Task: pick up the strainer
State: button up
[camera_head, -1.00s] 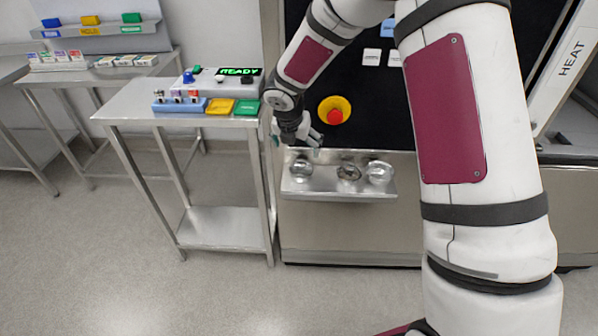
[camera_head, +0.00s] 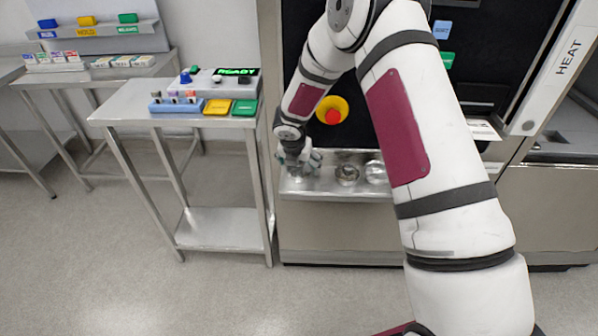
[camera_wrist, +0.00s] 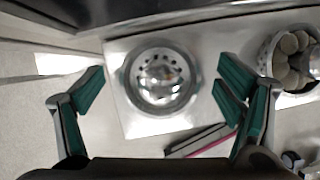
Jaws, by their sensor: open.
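The strainer (camera_wrist: 160,78) is a round, shiny metal bowl with holes, lying between my open fingers in the wrist view. My gripper (camera_wrist: 160,90) is open, with a green-padded finger on either side of the strainer and gaps to both. In the head view my gripper (camera_head: 298,158) points down over the left end of the steel shelf (camera_head: 320,190), where it mostly hides the strainer. I cannot tell the exact height of the fingertips above the shelf.
A metal container (camera_wrist: 268,62) holding several rounded pieces stands right of the strainer. Two metal vessels, one in the middle (camera_head: 347,175) and one at the right (camera_head: 375,172), share the shelf. A steel table (camera_head: 130,108) stands left; a red button (camera_head: 333,116) sits behind.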

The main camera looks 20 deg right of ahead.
jog(key=c, duration=1.2)
